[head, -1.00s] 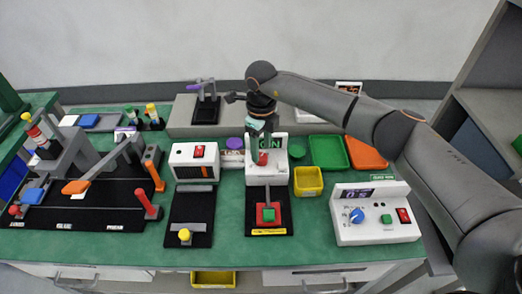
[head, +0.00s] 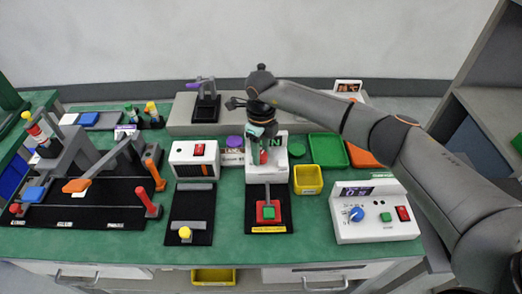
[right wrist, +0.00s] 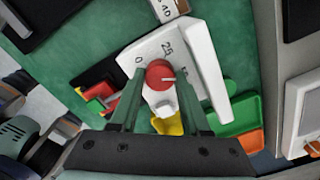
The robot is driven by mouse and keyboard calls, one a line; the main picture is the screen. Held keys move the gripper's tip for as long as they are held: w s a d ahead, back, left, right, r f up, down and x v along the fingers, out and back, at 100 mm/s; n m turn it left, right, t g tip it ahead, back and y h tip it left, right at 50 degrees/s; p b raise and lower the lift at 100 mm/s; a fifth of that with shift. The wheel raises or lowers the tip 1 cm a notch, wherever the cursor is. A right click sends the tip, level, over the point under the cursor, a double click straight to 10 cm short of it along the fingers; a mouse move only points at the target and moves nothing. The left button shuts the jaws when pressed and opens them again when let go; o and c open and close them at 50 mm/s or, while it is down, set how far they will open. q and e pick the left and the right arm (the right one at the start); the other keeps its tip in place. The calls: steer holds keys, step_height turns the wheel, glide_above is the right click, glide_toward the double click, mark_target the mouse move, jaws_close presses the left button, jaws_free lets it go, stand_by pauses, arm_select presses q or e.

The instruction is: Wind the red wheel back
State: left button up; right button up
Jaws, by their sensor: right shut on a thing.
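The red wheel (right wrist: 160,75) is a round knob with a pale pointer line, on the face of a white unit (right wrist: 203,62) marked 0 and 25. My right gripper (right wrist: 161,82) is shut on the red wheel, with one green finger on each side of it. In the head view the white unit (head: 282,165) stands mid-table. There my right gripper (head: 263,152) reaches down to its face and covers much of it; only a little of the wheel shows. My left gripper is not in view.
A black base with a red block and green button (head: 268,213) lies in front of the unit. A yellow bin (head: 308,181) and a control box (head: 375,222) are to the right. A white box with a red switch (head: 196,168) is to the left.

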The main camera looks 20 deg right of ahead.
jaws_close()
